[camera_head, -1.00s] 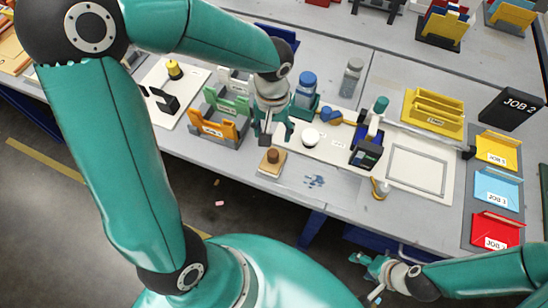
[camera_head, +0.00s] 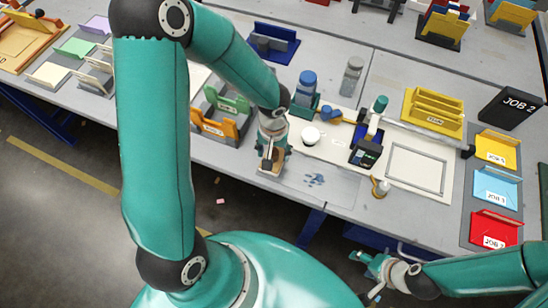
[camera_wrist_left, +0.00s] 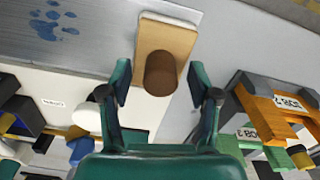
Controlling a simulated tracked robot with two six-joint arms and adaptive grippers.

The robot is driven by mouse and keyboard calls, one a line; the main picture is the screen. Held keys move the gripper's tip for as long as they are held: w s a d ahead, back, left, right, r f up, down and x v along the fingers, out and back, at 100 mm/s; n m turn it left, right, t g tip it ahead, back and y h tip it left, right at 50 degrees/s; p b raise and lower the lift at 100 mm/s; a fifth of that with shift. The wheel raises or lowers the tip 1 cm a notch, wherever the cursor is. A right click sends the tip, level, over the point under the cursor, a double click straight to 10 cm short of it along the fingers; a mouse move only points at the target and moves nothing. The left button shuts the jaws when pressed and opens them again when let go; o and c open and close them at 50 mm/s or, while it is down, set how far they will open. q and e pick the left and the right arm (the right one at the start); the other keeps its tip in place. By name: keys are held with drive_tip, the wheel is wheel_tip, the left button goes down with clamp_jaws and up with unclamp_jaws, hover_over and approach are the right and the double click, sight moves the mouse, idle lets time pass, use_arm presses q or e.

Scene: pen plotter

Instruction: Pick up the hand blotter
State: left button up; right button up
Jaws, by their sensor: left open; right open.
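The hand blotter (camera_wrist_left: 166,42) shows in the left wrist view as a light wooden block with a round brown knob (camera_wrist_left: 161,74). Its knob lies between the spread fingers of my left gripper (camera_wrist_left: 160,88), with a gap on each side. In the head view the left gripper (camera_head: 272,160) is over the blotter (camera_head: 268,169) near the table's front edge and hides most of it. The left gripper is open and holds nothing. My right gripper (camera_head: 371,277) is open and empty, low in front of the table at the right.
A blue ink splotch (camera_head: 314,179) lies on the plate right of the blotter. A white round item (camera_head: 310,136) stands behind the left gripper. Orange (camera_head: 216,128) and green (camera_head: 228,102) holders stand to its left. A small brass-coloured item (camera_head: 380,187) stands further right.

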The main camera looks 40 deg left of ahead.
sight(274, 150)
use_arm(q)
clamp_jaws()
drive_tip(key=shift+r, duration=0.2)
drive_tip(key=shift+r, duration=0.55)
wheel_tip(274, 150, up, 19)
drive_tip(key=shift+f, duration=0.15)
